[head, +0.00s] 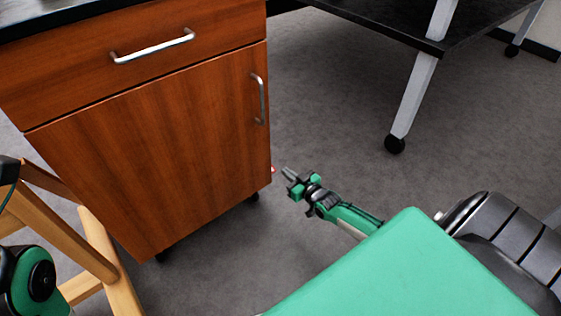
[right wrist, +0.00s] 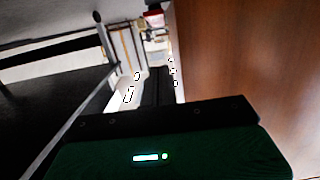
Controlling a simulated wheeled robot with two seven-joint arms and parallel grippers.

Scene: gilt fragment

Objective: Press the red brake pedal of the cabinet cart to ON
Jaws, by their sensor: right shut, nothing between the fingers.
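The cabinet cart (head: 150,150) is a wooden unit with a drawer on top and a door below, standing on black casters. A small red bit, apparently the brake pedal (head: 272,169), shows at its lower right edge in the head view; most of it is hidden, and I cannot tell its position. My right gripper (head: 286,172) is shut and empty, just right of the red bit, with its fingertips pointing toward it. Contact cannot be judged. In the right wrist view the cart's wood side (right wrist: 245,60) fills the right. My left gripper is out of view.
A wooden stool-like frame (head: 100,250) stands at the lower left, close to the cart. A dark table (head: 390,30) with a pale wheeled leg (head: 415,95) is at the upper right. The grey floor (head: 320,110) between cart and table is clear.

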